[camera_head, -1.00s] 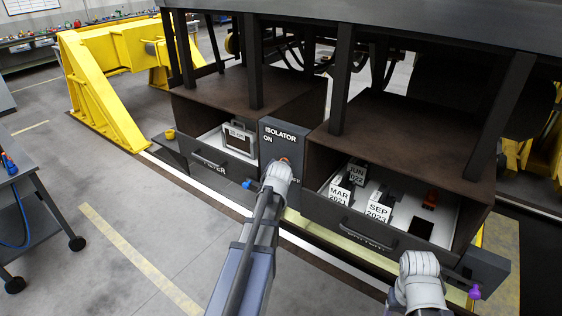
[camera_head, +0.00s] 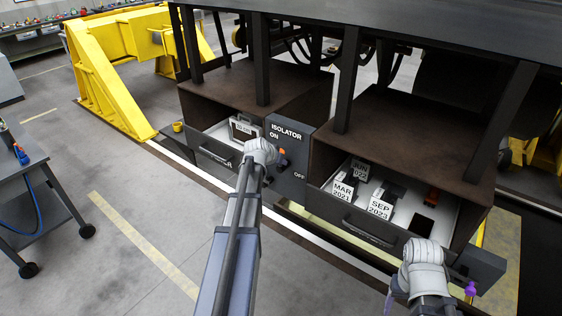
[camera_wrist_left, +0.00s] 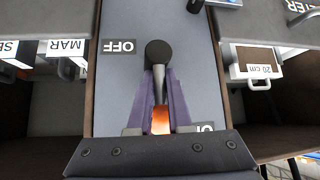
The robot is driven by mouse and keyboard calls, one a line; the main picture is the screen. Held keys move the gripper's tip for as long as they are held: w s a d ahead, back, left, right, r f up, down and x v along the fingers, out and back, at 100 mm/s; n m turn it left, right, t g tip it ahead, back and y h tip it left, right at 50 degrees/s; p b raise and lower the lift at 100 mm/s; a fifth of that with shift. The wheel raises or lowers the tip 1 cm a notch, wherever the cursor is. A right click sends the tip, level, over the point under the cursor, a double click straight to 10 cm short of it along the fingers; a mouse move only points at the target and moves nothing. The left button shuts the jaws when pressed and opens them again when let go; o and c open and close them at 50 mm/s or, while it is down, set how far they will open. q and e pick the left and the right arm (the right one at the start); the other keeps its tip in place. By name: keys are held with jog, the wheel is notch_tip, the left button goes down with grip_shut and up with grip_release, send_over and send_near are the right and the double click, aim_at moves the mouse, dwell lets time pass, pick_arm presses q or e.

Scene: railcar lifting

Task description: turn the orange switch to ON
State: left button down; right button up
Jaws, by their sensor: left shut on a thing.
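The isolator panel (camera_head: 287,140) stands between the two drawers, with ON at its upper left and OFF at its lower right. The orange switch (camera_head: 283,153) shows on it, partly hidden by my left wrist. My left gripper (camera_head: 262,150) is in front of the panel; its fingers are hidden there. In the left wrist view, where the labels look inverted, its purple fingers (camera_wrist_left: 160,90) are shut on the switch, whose orange part (camera_wrist_left: 160,122) shows between them below a dark round knob (camera_wrist_left: 158,53). The OFF label is to the left. My right gripper (camera_head: 424,254) is at the lower right, its jaws unclear.
An open drawer (camera_head: 362,230) with date-labelled blocks is right of the panel. Another open drawer (camera_head: 215,152) with a labelled case is left of it. A dark overhead frame and posts (camera_head: 345,80) stand above. Open floor (camera_head: 110,170) lies to the left.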

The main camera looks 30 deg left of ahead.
pick_arm(q)
jog(key=shift+s, duration=0.1)
dwell(0.3)
jog(key=c, duration=0.8)
grip_release()
jog(key=shift+c, duration=0.2)
jog(key=s+d+r+p, duration=0.1)
jog(key=s+r+p, duration=0.1)
jog(key=s, duration=1.2)
jog(key=shift+d, duration=0.2)
